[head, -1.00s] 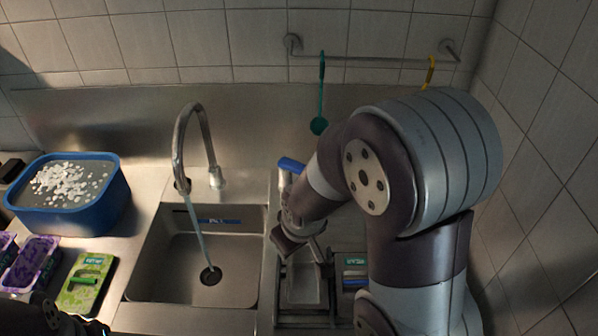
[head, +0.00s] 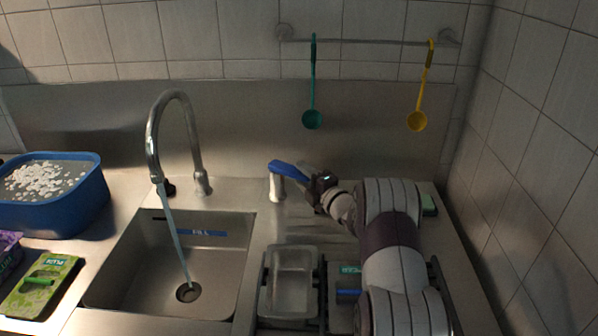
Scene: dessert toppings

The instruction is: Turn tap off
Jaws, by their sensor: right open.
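The curved metal tap (head: 190,135) stands behind the sink (head: 172,268). A stream of water (head: 177,240) runs from its spout into the basin. To the right of the spout, the tap's blue lever (head: 284,169) sits on a short pale metal post (head: 277,188). The lever points to the right, slightly downward. My right gripper (head: 313,186) is open at the lever's right end, very close to it. Whether it touches the lever I cannot tell, as the fingers are small and dark. My left gripper is out of view.
A metal tray (head: 291,285) sits in front of the lever post, beside my right arm. A teal ladle (head: 312,119) and a yellow ladle (head: 417,120) hang from the wall rail (head: 365,42). A blue tub (head: 60,208) and green packet (head: 40,286) lie left.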

